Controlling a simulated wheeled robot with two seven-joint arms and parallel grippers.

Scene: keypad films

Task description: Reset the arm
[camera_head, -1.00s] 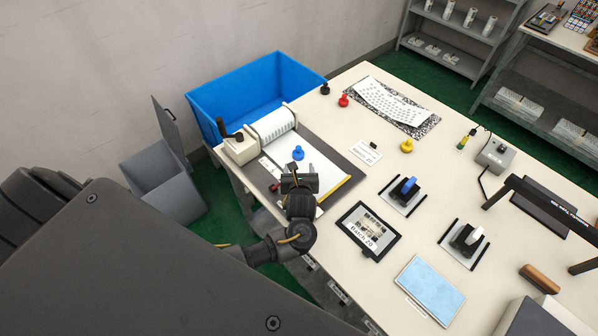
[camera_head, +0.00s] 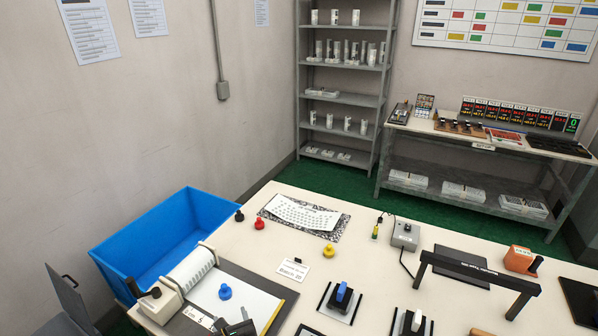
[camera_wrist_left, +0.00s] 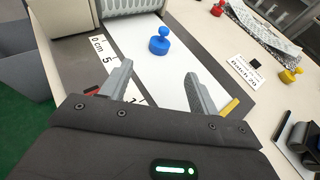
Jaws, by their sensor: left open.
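My left gripper (camera_wrist_left: 159,70) is open and empty in the left wrist view, its two grey fingers spread above a white sheet (camera_wrist_left: 142,46) on the dark board of a roller device. In the head view only the tip of the left gripper (camera_head: 238,327) shows at the bottom edge; the rest of that arm is out of frame. A blue knobbed pin (camera_wrist_left: 159,42) stands upright on the sheet beyond the fingertips, apart from them. The blue pin also shows in the head view (camera_head: 225,291). My right gripper is in neither view.
The roller device (camera_head: 190,270) sits at the table's left end, beside a blue bin (camera_head: 165,240). Red (camera_head: 259,223), black (camera_head: 239,215) and yellow (camera_head: 329,251) pins stand behind.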

